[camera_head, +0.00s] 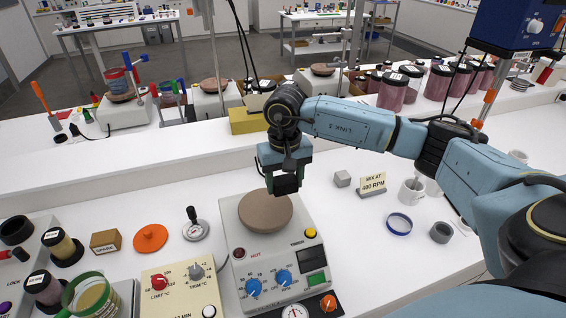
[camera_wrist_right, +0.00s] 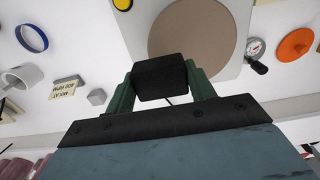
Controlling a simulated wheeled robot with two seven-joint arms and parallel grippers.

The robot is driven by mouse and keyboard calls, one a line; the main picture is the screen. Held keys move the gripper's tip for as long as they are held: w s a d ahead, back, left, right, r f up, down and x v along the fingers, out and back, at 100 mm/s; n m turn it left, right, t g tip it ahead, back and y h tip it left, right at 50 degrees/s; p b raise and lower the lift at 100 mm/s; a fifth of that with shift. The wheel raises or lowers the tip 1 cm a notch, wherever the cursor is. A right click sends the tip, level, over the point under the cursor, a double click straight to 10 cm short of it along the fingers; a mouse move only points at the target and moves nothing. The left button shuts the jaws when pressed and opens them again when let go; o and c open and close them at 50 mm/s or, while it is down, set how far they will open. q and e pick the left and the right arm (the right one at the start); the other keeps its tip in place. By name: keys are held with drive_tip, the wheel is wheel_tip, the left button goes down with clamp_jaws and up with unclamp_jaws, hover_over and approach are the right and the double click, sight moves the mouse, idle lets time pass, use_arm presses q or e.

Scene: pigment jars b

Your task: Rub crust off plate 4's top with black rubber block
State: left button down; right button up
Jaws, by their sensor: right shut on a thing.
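My right gripper (camera_head: 285,178) is shut on the black rubber block (camera_head: 287,186). The block also shows in the right wrist view (camera_wrist_right: 160,77) between the two green fingers. The hotplate's round brown plate (camera_head: 266,213) is just below and in front of the block in the head view. It also shows in the right wrist view (camera_wrist_right: 195,30). The block appears near the plate's far edge; whether it touches cannot be told. The plate's top looks evenly brown, and no separate crust can be made out. No number is readable on it. My left gripper is not in view.
Left of the hotplate are a dial thermometer (camera_head: 196,229), an orange disc (camera_head: 150,238) and a cream control box (camera_head: 181,290). Right are a grey cube (camera_head: 342,179), a "MIX AT 400 RPM" sign (camera_head: 373,184), a blue ring (camera_head: 398,224) and a white mug (camera_head: 411,191).

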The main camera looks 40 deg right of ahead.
drive_tip(key=shift+r+p, duration=0.9)
drive_tip(key=shift+r, duration=1.2)
